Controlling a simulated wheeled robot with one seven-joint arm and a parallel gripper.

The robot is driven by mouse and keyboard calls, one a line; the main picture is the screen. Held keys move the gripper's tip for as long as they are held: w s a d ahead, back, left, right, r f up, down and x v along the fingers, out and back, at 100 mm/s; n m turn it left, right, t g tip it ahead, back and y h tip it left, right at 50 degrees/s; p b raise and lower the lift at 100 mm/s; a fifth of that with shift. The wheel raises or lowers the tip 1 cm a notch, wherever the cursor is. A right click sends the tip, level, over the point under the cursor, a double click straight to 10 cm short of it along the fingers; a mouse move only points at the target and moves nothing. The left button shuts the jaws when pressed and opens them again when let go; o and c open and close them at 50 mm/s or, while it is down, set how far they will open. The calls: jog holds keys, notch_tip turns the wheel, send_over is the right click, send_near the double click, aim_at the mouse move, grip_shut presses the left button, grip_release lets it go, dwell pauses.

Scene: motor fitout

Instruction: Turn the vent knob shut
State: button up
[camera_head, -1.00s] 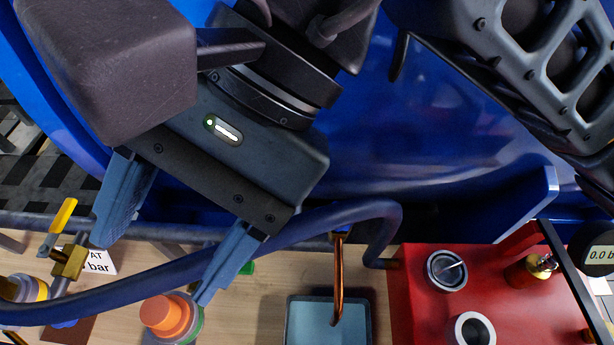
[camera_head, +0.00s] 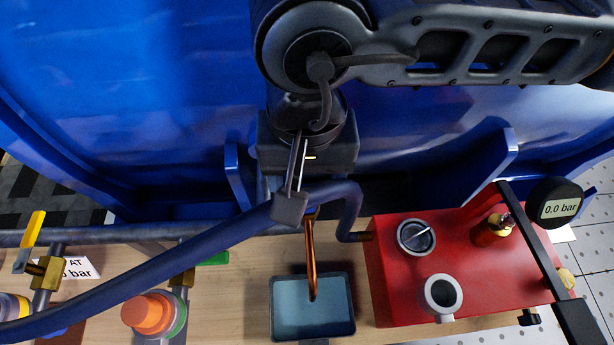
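A red box (camera_head: 395,290) stands on the bench at the right. A small yellowish knob (camera_head: 566,279) and a black knob (camera_head: 530,317) sit at its right and front right. I cannot tell for sure which is the vent knob or how far it is turned. A brass fitting (camera_head: 497,225) stands on top, near a gauge (camera_head: 558,205) reading 0.0 bar.
A dark blue hose (camera_head: 190,262) crosses the front below my gripper. A copper pipe (camera_head: 311,260) ends over a blue-grey tray (camera_head: 335,330). A yellow-handled valve (camera_head: 34,232) and an orange knob (camera_head: 145,313) are at left. A black bar (camera_head: 540,255) crosses the red box's right side.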

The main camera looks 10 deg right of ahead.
jog(key=shift+f, duration=0.85)
jog(key=shift+c, duration=0.3)
jog(key=c, duration=1)
